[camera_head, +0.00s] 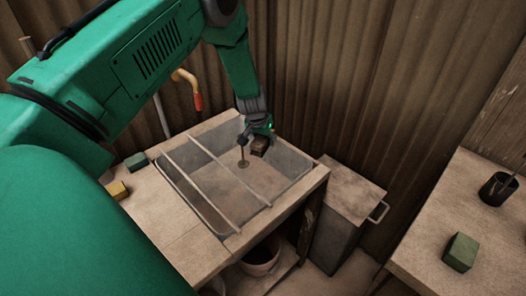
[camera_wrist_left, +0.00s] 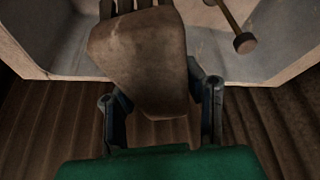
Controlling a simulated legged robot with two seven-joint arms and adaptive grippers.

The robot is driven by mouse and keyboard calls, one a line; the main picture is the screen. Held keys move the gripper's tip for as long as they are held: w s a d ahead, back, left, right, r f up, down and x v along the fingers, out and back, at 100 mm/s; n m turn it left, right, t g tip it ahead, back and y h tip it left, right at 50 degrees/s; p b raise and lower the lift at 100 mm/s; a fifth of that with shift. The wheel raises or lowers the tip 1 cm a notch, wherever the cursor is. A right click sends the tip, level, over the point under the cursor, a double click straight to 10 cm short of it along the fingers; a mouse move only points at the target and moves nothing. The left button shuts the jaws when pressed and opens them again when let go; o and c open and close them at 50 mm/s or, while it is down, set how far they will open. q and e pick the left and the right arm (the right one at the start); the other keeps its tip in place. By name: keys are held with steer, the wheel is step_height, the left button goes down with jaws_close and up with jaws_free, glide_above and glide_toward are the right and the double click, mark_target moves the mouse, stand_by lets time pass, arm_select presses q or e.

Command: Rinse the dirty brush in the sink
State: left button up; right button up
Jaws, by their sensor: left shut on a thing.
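The brush (camera_wrist_left: 145,62) is a worn brown block held between the two fingers of my left gripper (camera_wrist_left: 160,92) in the left wrist view. Its end toward the top of that view splits into several stubby parts. In the head view my left gripper (camera_head: 259,136) hangs over the far part of the sink (camera_head: 235,183), shut on the brush (camera_head: 259,147). The sink is a grey rectangular basin set in a worn bench, with thin bars across it. I cannot tell whether there is water in it. My right gripper is out of view.
A thin rod with a round end (camera_head: 243,162) stands close left of the brush. A green block (camera_head: 136,161) and a yellow block (camera_head: 118,190) lie on the bench's left. A bin (camera_head: 347,205) stands right; another table holds a green block (camera_head: 461,252) and dark cup (camera_head: 498,188).

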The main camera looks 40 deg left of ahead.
arm_select(q)
steer(key=shift+r+p, duration=1.65)
steer(key=shift+r, duration=0.45)
steer(key=shift+f, duration=0.1)
